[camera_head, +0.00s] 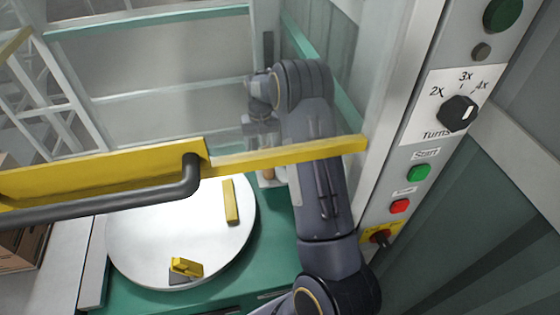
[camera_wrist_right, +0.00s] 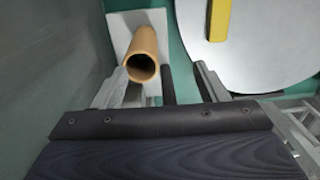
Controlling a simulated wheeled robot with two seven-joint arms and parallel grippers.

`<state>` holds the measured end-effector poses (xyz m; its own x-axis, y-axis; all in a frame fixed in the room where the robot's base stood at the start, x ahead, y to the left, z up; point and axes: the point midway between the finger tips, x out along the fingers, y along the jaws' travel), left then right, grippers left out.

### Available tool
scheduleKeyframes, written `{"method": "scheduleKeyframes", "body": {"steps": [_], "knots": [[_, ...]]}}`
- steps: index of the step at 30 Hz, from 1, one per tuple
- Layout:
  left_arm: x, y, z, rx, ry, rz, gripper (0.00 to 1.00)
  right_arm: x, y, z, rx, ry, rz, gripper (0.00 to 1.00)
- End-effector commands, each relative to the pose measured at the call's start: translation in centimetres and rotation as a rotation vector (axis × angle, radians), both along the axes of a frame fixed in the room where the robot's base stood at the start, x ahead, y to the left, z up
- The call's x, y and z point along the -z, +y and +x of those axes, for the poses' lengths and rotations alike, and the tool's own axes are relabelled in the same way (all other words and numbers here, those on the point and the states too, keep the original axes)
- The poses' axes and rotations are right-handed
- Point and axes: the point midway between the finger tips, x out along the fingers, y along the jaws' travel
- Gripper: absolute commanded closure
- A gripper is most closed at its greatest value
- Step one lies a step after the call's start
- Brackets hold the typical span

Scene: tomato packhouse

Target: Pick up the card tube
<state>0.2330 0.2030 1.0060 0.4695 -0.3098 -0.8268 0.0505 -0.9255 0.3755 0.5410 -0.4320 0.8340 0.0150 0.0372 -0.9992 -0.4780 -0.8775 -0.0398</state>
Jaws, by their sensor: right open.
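The card tube (camera_wrist_right: 146,42) is a brown hollow cylinder on a white plate (camera_wrist_right: 120,28) in the right wrist view, its open end turned toward the camera. My right gripper (camera_wrist_right: 163,80) is open and empty. The tube's open end shows between the two fingertips, closer to the left one in the picture; I cannot tell how far beyond them it lies. In the head view my right gripper (camera_head: 264,145) is behind the yellow bar and mostly hidden. Only a small tan bit that looks like the tube (camera_head: 268,173) shows below the bar. My left gripper is out of view.
A yellow bar (camera_head: 290,154) with a dark handle (camera_head: 120,203) crosses in front of my right arm. A round pale turntable (camera_head: 170,225) with yellow pieces is beside the tube. A control panel (camera_head: 425,150) with a knob and buttons stands right of my arm.

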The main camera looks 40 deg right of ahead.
Motion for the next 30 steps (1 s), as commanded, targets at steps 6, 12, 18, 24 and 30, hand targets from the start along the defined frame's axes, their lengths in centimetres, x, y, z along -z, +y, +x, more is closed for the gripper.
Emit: {"method": "scheduleKeyframes", "body": {"steps": [6,12,18,24,30], "knots": [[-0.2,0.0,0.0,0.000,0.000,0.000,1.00,1.4,-1.7,-0.7,0.005,0.017,-0.037,0.34],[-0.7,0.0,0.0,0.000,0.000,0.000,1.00,3.7,-1.7,-0.7,0.005,0.018,-0.035,0.34],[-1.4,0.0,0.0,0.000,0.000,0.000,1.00,6.7,-1.9,-0.7,0.005,0.016,-0.033,0.34],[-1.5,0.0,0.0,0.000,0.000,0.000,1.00,7.9,-1.9,-0.7,0.005,0.014,-0.034,0.34],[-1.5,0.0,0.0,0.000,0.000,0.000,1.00,7.9,-1.9,-0.6,0.005,0.013,-0.034,0.39]]}}
